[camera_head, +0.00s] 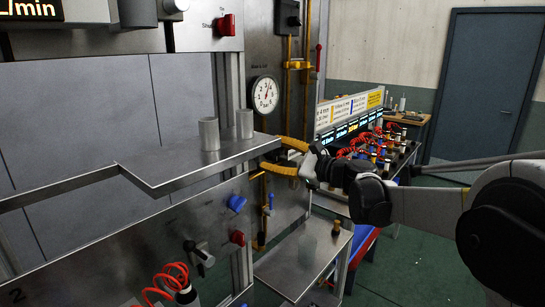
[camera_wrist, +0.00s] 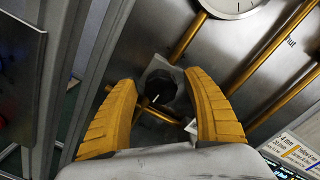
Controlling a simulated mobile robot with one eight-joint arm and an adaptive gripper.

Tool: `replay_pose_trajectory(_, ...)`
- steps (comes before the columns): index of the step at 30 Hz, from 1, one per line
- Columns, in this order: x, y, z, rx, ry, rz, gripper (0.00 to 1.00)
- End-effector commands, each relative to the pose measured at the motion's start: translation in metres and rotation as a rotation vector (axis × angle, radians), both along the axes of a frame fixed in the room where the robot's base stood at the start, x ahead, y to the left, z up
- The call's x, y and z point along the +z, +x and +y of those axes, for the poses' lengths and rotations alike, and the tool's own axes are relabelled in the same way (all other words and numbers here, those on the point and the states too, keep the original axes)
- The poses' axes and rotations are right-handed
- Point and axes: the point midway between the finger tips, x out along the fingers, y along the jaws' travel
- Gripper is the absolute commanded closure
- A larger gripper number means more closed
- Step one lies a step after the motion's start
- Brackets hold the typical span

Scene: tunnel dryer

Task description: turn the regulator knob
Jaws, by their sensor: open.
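The regulator knob (camera_wrist: 160,91) is black with a white mark and shows in the wrist view on a grey body against the metal panel. My gripper (camera_wrist: 159,80) is open, with its ribbed yellow fingers on either side of the knob. A gap shows between each finger and the knob, and I cannot tell how far in depth the fingertips are from it. In the head view my gripper (camera_head: 272,157) is in front of the panel below the round gauge (camera_head: 265,94). I cannot make out the knob there.
A metal shelf (camera_head: 165,180) with two grey cylinders (camera_head: 209,134) (camera_head: 245,124) juts out left of my gripper. A blue knob (camera_head: 237,203) and a red knob (camera_head: 237,238) are lower on the front. Yellow pipes (camera_head: 289,85) run near the gauge. A bench with red coiled hoses (camera_head: 368,140) stands behind right.

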Motion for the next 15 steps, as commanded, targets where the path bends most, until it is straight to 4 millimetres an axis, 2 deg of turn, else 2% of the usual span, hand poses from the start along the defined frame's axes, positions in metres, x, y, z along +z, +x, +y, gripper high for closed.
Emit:
replay_pose_trajectory(9,0.0004,0.0022,0.0026,-0.001,0.000,0.000,0.41)
replay_pose_trajectory(11,0.0004,0.0022,0.0026,-0.001,-0.001,0.000,0.58)
replay_pose_trajectory(12,0.0004,0.0022,0.0025,-0.001,-0.001,0.000,0.70)
replay_pose_trajectory(14,0.0003,0.0021,0.0025,-0.001,-0.001,0.000,0.89)
replay_pose_trajectory(15,0.0004,0.0021,0.0026,-0.001,-0.001,0.000,0.94)
